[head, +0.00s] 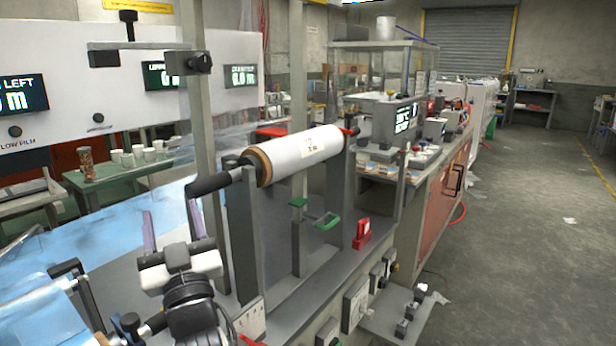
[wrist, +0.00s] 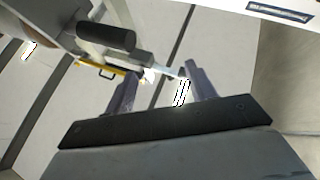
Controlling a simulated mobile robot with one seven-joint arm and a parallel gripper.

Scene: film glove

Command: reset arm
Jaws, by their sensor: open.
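My gripper (head: 168,210) is in the lower left of the head view, its two purple-grey fingers pointing up and spread apart. Nothing shows between the fingers. A dark rounded handle (wrist: 106,37) is beyond the fingers there, with pale panels behind.
A grey upright post (head: 203,130) rises close behind my gripper. Blue film (head: 75,250) spreads at the left. A red block (head: 363,230) sits on the machine's ledge, and a green-handled part (head: 326,221) is under the roll. The floor (head: 530,230) at the right is mostly clear.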

